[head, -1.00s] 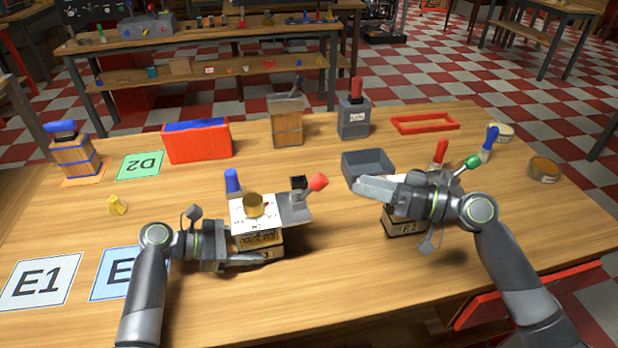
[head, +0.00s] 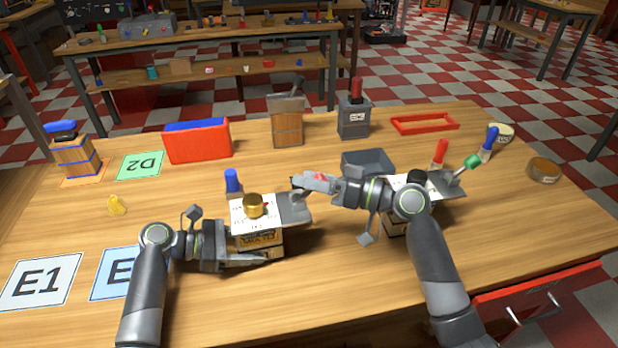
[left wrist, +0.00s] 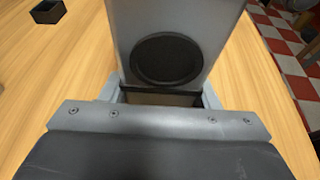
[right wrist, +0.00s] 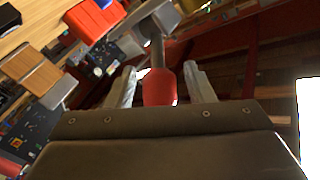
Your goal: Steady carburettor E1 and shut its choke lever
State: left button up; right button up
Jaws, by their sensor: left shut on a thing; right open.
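A carburettor (head: 258,238) with a white top, a brass cap and a grey side plate stands on the near middle of the table. I cannot read its label surely. My left gripper (head: 250,259) is shut on its lower body; the left wrist view shows its grey face with a round black opening (left wrist: 166,60) between the fingers. Its choke lever has a red tip (right wrist: 158,86), seen in the right wrist view between the fingers of my right gripper (right wrist: 160,86), which is open around it. In the head view that gripper (head: 305,184) partly hides the lever.
A second, similar carburettor with a green-tipped lever (head: 473,161) stands under my right arm. Behind are a grey tray (head: 368,158), a red box (head: 197,142) and a blue-handled wooden block (head: 75,156). An E1 card (head: 41,283) lies front left. A blue-topped piece (head: 232,180) stands close behind the carburettor.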

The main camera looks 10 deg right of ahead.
jog(key=shift+w+a, duration=0.2)
jog(key=shift+a, duration=0.15)
grip_shut()
